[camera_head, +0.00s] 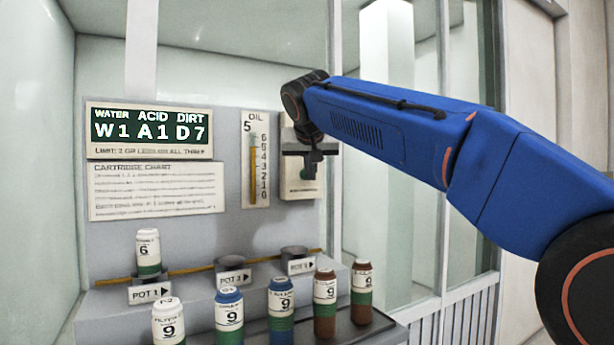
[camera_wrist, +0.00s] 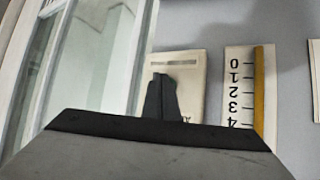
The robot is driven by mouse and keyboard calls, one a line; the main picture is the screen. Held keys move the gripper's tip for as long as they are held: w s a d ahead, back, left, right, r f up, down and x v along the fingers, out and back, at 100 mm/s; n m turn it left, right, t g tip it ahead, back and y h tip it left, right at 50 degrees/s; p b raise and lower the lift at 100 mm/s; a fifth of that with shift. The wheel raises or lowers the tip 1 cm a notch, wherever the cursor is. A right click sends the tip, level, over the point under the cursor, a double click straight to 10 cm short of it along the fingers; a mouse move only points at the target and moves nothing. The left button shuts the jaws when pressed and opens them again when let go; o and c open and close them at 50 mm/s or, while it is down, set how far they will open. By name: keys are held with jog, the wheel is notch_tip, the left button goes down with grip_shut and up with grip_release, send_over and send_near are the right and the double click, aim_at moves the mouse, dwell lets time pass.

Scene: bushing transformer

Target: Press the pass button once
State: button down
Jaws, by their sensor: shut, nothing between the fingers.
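A cream box (camera_head: 299,190) is mounted on the grey panel, right of the oil gauge (camera_head: 256,158). My gripper (camera_head: 311,172) is in front of this box and covers much of its upper part. In the wrist view the picture is upside down, and the box (camera_wrist: 188,72) shows a dark slot and part of some lettering. My shut, empty fingers (camera_wrist: 160,84) overlap the box's left side there. I cannot make out a button labelled pass; it may be hidden behind my gripper. Contact between fingers and box cannot be told.
A display (camera_head: 150,131) reads water W1, acid A1, dirt D7, above a cartridge chart (camera_head: 156,190). Several labelled bottles stand on the lower shelf, and one labelled 6 (camera_head: 148,252) stands at pot 1. A glass partition frame (camera_head: 335,225) is close on the right.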

jog(key=shift+w+a, duration=0.2)
jog(key=shift+w, duration=0.1)
jog(key=shift+s+d, duration=0.25)
jog(key=shift+s, duration=0.2)
dwell(0.4)
jog(key=s+d, duration=0.1)
jog(key=s, duration=0.1)
jog(key=s+d, duration=0.2)
jog(key=shift+s+d, duration=0.2)
jog(key=shift+s, duration=0.2)
dwell(0.7)
